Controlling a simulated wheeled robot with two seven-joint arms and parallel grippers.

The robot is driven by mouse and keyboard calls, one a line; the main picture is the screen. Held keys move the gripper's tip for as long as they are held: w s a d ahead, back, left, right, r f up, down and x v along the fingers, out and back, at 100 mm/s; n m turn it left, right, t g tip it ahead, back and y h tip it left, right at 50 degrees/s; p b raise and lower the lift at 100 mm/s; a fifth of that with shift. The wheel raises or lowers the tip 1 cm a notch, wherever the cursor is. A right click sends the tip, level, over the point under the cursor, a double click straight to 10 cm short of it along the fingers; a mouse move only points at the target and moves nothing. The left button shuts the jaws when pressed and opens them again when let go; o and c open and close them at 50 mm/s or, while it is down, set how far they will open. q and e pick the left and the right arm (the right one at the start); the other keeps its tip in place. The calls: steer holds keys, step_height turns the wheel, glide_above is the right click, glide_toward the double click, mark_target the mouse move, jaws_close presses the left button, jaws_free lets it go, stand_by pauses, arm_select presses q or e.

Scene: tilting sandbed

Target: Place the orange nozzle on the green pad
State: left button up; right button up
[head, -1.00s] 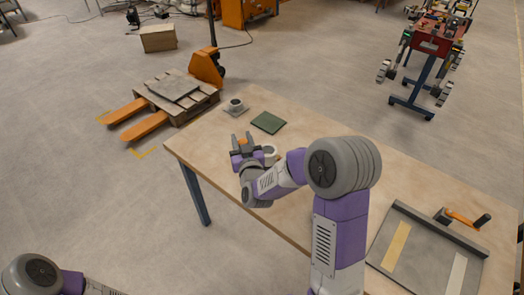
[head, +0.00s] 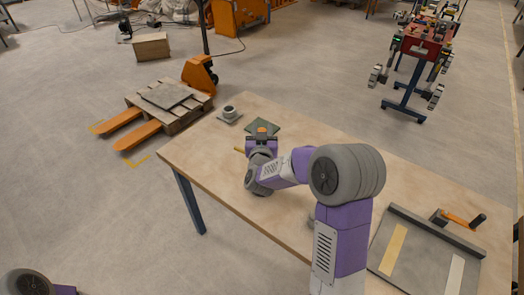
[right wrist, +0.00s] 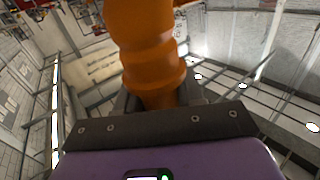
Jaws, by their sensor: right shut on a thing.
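My right gripper (head: 262,139) is shut on the orange nozzle (head: 262,127), at the near edge of the green pad (head: 275,126). In the head view the nozzle overlaps the pad. I cannot tell whether it touches the pad or is held above it. In the right wrist view the nozzle (right wrist: 150,45) stands large between the fingers, a ridged orange body. The gripper hides part of the pad. My left gripper is out of view; only a part of my left arm shows at the lower left.
A small cup-like item on a grey base (head: 229,113) stands left of the pad. A thin yellow item (head: 239,150) shows left of the gripper. A grey tray (head: 390,262) with yellow and white strips is at the table's (head: 212,170) right. The table's left front is clear.

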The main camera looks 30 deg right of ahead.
step_height(320, 180, down, 6)
steer(key=shift+f+b, duration=0.2)
steer(key=shift+b, duration=0.55)
steer(key=shift+r, duration=0.1)
steer(key=o, duration=1.1)
steer(key=shift+c, duration=0.2)
